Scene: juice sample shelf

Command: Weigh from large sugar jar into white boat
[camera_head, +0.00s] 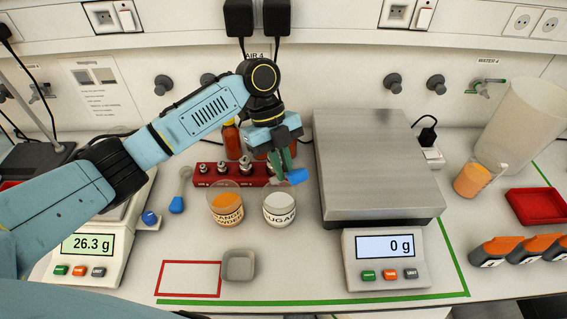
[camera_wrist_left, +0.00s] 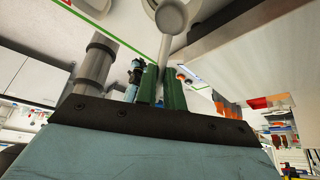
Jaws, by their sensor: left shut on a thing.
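The sugar jar (camera_head: 279,210), labelled SUGAR and holding white powder, stands right of the orange powder jar (camera_head: 225,212). My left gripper (camera_head: 284,160) is above and just behind the sugar jar, its green fingers shut on a scoop. The blue end of the scoop (camera_head: 297,176) sticks out to the right. In the left wrist view the scoop's round pale bowl (camera_wrist_left: 172,16) extends beyond the fingers. A small grey square dish (camera_head: 239,265) lies at the front; no clearly white boat shows. My right gripper is out of view.
The left scale (camera_head: 88,247) reads 26.3 g, its pan mostly hidden by my left arm. The large scale (camera_head: 378,165) is bare and reads 0 g. A second blue-handled scoop (camera_head: 178,200) lies left of the jars. A red weight rack (camera_head: 215,177) stands behind them.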

